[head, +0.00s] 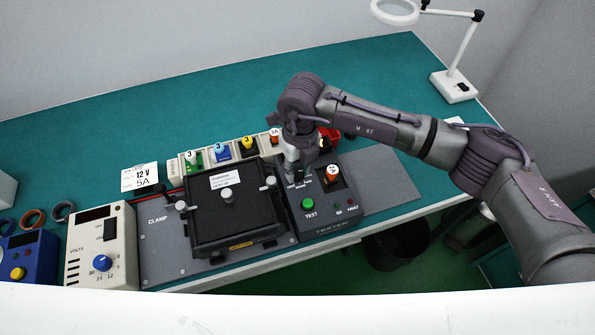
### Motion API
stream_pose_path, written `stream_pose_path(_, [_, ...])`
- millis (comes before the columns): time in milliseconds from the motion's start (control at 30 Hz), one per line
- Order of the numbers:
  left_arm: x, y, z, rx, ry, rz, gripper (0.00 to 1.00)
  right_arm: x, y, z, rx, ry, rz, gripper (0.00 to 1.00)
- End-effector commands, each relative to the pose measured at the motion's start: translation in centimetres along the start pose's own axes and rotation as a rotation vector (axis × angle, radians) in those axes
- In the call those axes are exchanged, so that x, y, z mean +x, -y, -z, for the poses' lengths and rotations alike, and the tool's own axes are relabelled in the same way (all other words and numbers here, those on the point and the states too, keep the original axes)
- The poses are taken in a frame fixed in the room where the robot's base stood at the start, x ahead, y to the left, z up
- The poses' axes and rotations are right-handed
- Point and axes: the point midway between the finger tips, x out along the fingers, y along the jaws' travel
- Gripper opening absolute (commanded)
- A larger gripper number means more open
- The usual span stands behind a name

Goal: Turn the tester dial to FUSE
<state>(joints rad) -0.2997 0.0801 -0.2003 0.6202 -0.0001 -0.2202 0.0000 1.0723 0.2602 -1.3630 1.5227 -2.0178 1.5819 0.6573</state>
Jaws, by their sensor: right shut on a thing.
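The tester (326,217) is a dark box at the right end of the clamp unit, with a green TEST button (309,204) and small OK and FAULT marks at its front. My right gripper (297,172) points down at the tester's upper left, shut on the tester dial there. The gripper covers the dial, so its pointer cannot be read. White lettering shows just below the fingers, too small to read. My left gripper is not in view.
The black clamp fixture (212,242) stands left of the tester. A beige volts supply (120,225) and a blue box (43,245) stand further left. Coloured numbered fuse holders (221,153) line the back. A lamp (453,87) stands far right. The green table behind is clear.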

Motion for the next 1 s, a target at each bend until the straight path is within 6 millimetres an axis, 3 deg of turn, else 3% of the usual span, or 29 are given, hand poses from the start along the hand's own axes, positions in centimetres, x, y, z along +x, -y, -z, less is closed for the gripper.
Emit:
stream_pose_path(500, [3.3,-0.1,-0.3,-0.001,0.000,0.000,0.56,0.1,0.0,-0.1,0.448,0.024,-0.001,0.00])
stream_pose_path(1000, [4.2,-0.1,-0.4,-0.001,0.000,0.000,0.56,-0.1,0.0,-0.1,0.639,0.033,-0.001,0.00])
